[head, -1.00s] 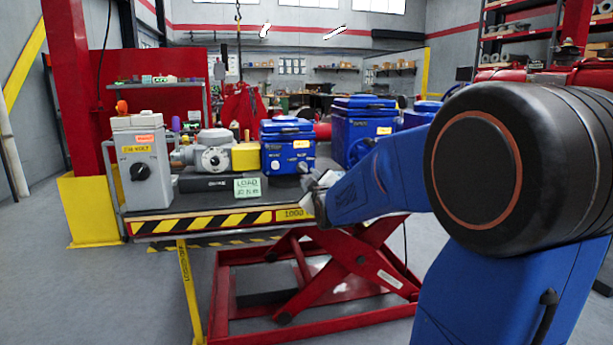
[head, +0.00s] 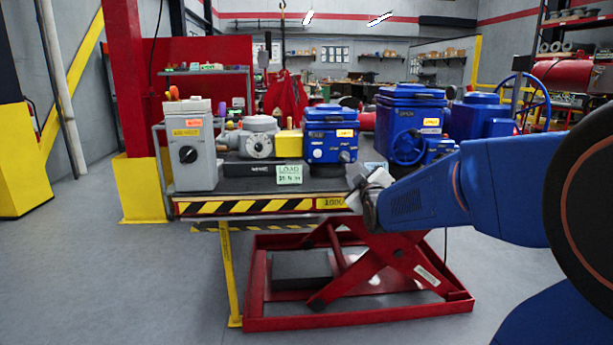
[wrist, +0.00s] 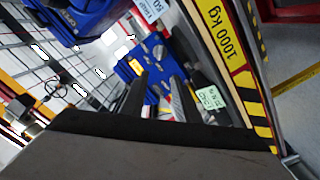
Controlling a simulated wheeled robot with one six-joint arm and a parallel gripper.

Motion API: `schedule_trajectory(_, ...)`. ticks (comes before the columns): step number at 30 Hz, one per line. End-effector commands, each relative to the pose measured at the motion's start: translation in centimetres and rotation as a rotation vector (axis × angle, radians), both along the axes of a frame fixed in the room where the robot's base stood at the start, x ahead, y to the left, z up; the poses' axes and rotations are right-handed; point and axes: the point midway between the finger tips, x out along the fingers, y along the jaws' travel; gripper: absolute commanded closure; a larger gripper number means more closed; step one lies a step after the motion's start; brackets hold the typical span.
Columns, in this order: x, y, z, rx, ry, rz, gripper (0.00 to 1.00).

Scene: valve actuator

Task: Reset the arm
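My blue arm (head: 500,190) reaches in from the right in the head view, its far end low in front of the lift table's right part. My gripper (wrist: 160,82) shows in the wrist view as two dark fingers with a gap between them, open and empty. Its fingers cannot be made out clearly in the head view. In the wrist view the fingers point towards a blue actuator and the table top, apart from them as far as I can tell.
The lift table (head: 250,207) with a striped edge carries a grey switch box (head: 195,150), a green load sign (head: 289,174) and a blue actuator (head: 330,135). Larger blue actuators (head: 405,115) stand at the right. A yellow post base (head: 140,190) stands left; floor in front is clear.

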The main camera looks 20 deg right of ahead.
Motion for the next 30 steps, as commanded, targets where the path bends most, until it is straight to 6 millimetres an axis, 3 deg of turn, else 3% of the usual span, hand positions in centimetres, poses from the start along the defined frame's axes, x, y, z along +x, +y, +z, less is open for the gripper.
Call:
schedule_trajectory(5,-0.3,0.3,-0.2,0.014,0.011,0.004,0.71)
schedule_trajectory(11,-3.1,3.5,-2.3,0.151,0.127,0.035,0.71)
schedule_trajectory(20,-12.6,10.0,-8.6,0.464,0.437,0.031,0.71)
schedule_trajectory(30,-27.3,15.2,-15.2,0.74,0.793,-0.098,0.71)
